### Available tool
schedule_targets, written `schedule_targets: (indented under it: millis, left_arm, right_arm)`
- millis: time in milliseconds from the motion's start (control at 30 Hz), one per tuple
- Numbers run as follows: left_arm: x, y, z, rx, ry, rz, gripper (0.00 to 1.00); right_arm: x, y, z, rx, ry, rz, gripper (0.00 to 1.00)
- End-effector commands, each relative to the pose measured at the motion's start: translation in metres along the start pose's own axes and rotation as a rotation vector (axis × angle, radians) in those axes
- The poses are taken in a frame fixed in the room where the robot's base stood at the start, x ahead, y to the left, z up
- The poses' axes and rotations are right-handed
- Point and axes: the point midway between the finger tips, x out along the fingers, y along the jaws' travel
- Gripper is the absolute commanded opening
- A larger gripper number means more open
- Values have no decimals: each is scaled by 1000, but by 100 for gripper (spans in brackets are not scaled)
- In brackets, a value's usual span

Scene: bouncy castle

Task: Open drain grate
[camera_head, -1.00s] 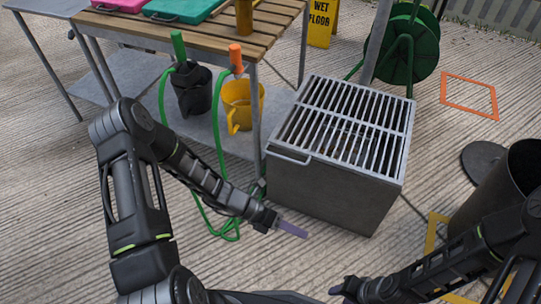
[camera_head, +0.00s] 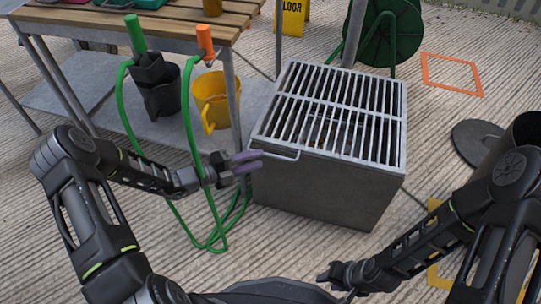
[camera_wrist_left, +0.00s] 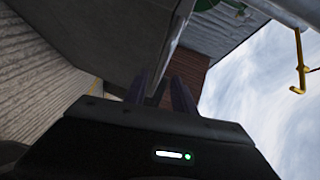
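The drain grate (camera_head: 379,124) is a grey barred lid lying flat on top of a grey metal box (camera_head: 320,190). A thin bar handle (camera_head: 276,154) sticks out from the grate's front left edge. My left gripper (camera_head: 257,161) is at the left end of this handle, its purple fingers apart with nothing seen between them. I cannot tell whether they touch the handle. The left wrist view shows the two fingers (camera_wrist_left: 160,92) with a gap between them, close to a grey surface. My right gripper (camera_head: 324,280) is low in front of the box; its fingers are too dark to read.
A slatted table (camera_head: 185,22) stands at the left, with a dark jug (camera_head: 160,92), a yellow jug (camera_head: 210,100) and green hose (camera_head: 122,105) near my left arm. A green hose reel (camera_head: 385,35) is behind the box. A dark round lid (camera_head: 480,140) lies at the right.

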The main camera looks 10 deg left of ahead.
Motion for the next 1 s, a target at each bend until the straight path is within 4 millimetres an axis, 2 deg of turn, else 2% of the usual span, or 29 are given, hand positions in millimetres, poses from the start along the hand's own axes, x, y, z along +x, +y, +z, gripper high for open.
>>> schedule_targets:
  millis: [200,333,700,1000]
  left_arm:
    - [36,3,-1,1,3,-1,32]
    - [51,2,0,2,2,0,32]
    - [58,1,0,1,0,1,32]
    - [58,1,0,1,0,1,8]
  right_arm:
    - [15,5,-1,1,7,0,36]
    - [20,6,-2,1,10,0,36]
    - [21,6,-2,1,11,0,36]
    - [21,6,-2,1,11,0,36]
